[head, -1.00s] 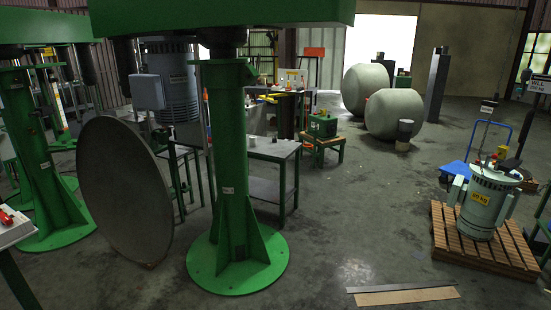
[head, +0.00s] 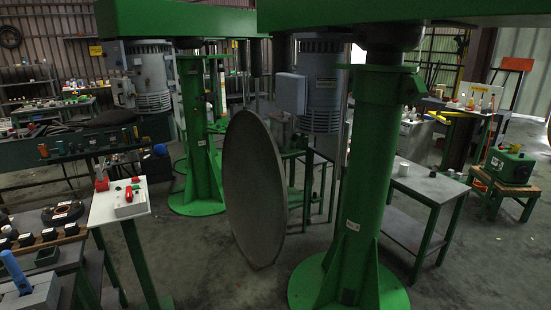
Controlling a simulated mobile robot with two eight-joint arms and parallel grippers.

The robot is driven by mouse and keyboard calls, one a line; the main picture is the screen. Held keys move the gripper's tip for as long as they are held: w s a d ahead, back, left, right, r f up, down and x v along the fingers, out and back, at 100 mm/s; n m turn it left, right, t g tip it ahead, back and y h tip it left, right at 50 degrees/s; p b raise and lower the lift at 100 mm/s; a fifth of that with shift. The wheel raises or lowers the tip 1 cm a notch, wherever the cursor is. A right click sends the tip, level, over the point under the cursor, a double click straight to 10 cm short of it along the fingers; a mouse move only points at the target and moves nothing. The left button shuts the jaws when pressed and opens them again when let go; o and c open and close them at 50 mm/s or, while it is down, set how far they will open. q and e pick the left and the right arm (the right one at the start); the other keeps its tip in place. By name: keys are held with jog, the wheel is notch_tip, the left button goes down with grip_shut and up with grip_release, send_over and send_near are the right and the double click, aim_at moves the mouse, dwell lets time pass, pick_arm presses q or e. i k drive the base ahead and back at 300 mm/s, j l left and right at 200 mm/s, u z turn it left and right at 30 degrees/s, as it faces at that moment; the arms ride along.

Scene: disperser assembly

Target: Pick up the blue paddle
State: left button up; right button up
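A blue, long, narrow thing (head: 14,271) stands tilted at the lower left edge of the head view, on a grey block (head: 36,294) on a workbench. It may be the blue paddle, but only part of it shows and I cannot tell for sure. Neither of my grippers is in view.
The bench also bears dark round parts (head: 63,212). A white control box (head: 119,200) with red and green buttons stands on a green post beside it. A large grey disc (head: 254,188) and green columns (head: 357,190) stand ahead. Bare floor (head: 213,262) lies between.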

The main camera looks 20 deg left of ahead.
aim_at(20, 280)
jog(key=i+j+u, duration=0.15)
jog(key=i+u, duration=0.2)
jog(key=u, duration=0.15)
jog(key=i+u, duration=0.3)
jog(key=u, duration=0.15)
jog(key=i+l+u, duration=0.1)
jog(key=i+u, duration=0.25)
jog(key=u, duration=0.15)
jog(key=i+j+u, duration=0.15)
jog(key=i+u, duration=0.15)
jog(key=u, duration=0.2)
jog(key=i+u, duration=0.3)
jog(key=u, duration=0.2)
jog(key=i+l+u, duration=0.1)
jog(key=i+u, duration=0.2)
jog(key=u, duration=0.2)
